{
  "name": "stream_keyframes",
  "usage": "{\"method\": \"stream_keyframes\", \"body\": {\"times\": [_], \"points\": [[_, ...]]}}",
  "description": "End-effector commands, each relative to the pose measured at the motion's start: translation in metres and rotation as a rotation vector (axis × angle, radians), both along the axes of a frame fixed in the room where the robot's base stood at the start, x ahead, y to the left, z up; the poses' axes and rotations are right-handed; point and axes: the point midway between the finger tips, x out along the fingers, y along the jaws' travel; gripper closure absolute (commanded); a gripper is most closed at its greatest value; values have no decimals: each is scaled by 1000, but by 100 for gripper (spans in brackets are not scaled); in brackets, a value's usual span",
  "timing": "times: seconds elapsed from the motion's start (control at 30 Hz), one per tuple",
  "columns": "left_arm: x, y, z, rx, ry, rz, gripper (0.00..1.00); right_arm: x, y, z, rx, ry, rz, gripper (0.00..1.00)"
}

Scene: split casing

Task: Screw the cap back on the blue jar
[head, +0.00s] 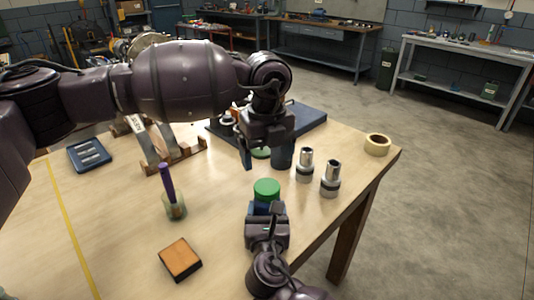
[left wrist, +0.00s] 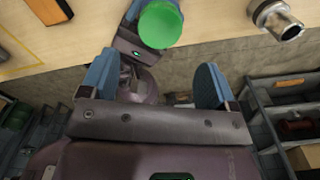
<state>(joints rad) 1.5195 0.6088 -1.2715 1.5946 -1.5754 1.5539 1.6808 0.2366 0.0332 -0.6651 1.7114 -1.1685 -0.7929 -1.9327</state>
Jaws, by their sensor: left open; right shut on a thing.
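My right gripper (head: 266,206) is shut on a round green-topped piece (head: 266,187) near the table's front edge. The piece also shows in the left wrist view (left wrist: 160,24), its flat top toward that camera. It looks like a cap, but I cannot tell whether a jar body is under it. My left gripper (head: 264,157) is open and empty, above and behind that piece; in its wrist view its two fingers (left wrist: 153,85) stand wide apart. No blue jar is clearly visible.
Two metal cylinders (head: 305,165) (head: 330,178) and a tape roll (head: 377,145) stand on the right. A wood-topped block (head: 180,259), a cup with a purple-handled tool (head: 174,207), a wooden rack (head: 180,158) and a blue tray (head: 89,155) are left. The table's left-front is largely clear.

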Motion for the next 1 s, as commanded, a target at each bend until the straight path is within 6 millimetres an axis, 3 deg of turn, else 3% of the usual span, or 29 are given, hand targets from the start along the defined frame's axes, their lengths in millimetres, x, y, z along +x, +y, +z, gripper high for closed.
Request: {"method": "stream_keyframes", "body": {"times": [0.33, 0.8, 1.0], "points": [[0, 0, -7, 1, 1, -2, 18, 0, 0, 1, 0, -1, 0, 100], [0, 0, -66, 0, 1, -2, 18, 0, 0, 1, 0, -1, 0, 100], [0, 0, -78, 0, 0, -2, 18, 0, 0, 1, 0, -1, 0, 100]]}}
